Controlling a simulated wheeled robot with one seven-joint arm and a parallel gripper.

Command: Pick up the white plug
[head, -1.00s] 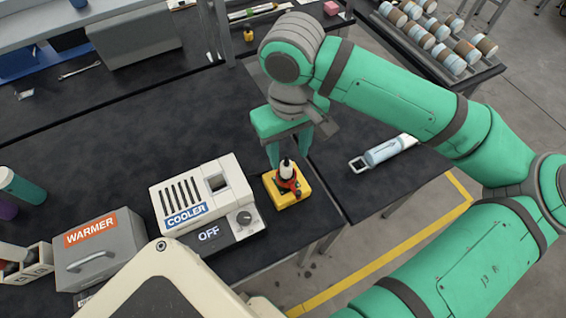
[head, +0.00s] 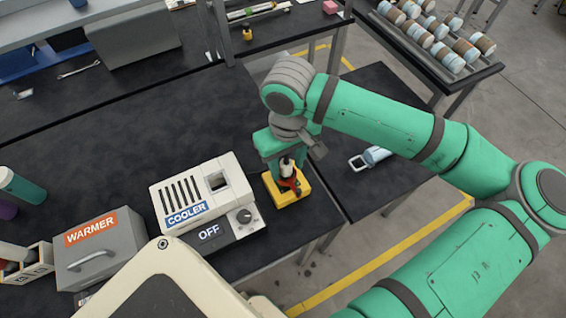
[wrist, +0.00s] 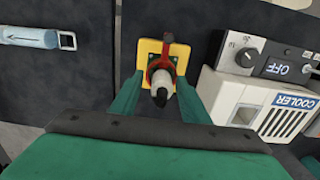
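The white plug (wrist: 161,82), with a black tip, stands in a red holder (wrist: 153,65) on a yellow base (wrist: 147,52). In the head view the white plug (head: 287,166) shows only in part, in front of my gripper (head: 284,160), and the yellow base (head: 284,195) sits right of the cooler. In the wrist view my gripper (wrist: 160,80) is open, with one green finger on each side of the plug. Gaps show between the fingers and the plug. The plug's lower part is hidden in the holder.
The white cooler (head: 203,190), marked OFF, stands close left of the yellow base. A grey warmer box (head: 98,253) is further left. A pale blue tube (head: 376,155) lies on the side table at right. The black table behind is mostly clear.

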